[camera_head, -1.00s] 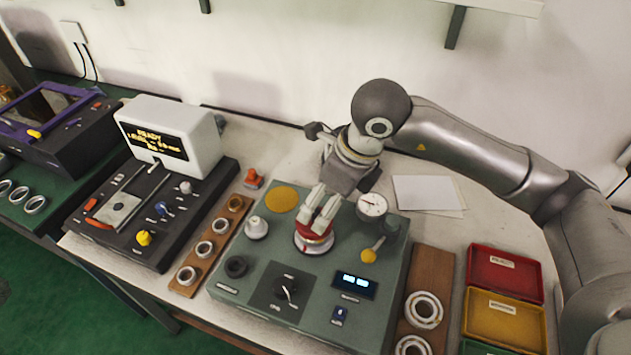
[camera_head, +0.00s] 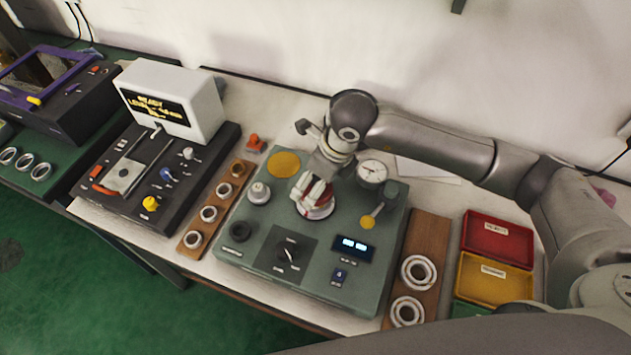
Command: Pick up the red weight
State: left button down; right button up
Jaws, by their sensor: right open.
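The red weight (camera_head: 318,211) sits on the green-grey test machine, toward its back middle. It is a red round piece above a pale ring, partly hidden by the fingers. My right gripper (camera_head: 312,195) comes down over it from behind, its pale fingers open and close around or just above the red top. I cannot tell whether the fingers touch it. My left gripper is not in view.
A dial gauge (camera_head: 371,172) stands just right of my right gripper, and a white knob (camera_head: 259,192) is to its left. A wooden board with rings (camera_head: 430,242) and red (camera_head: 499,238) and yellow (camera_head: 486,281) bins lie to the right.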

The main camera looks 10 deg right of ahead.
jog(key=shift+w+a+f, duration=0.1)
jog(key=shift+w+f, duration=0.05)
jog(key=shift+f, duration=0.35)
jog(key=c, duration=1.5)
jog(key=shift+r, duration=0.1)
jog(key=shift+c, duration=0.2)
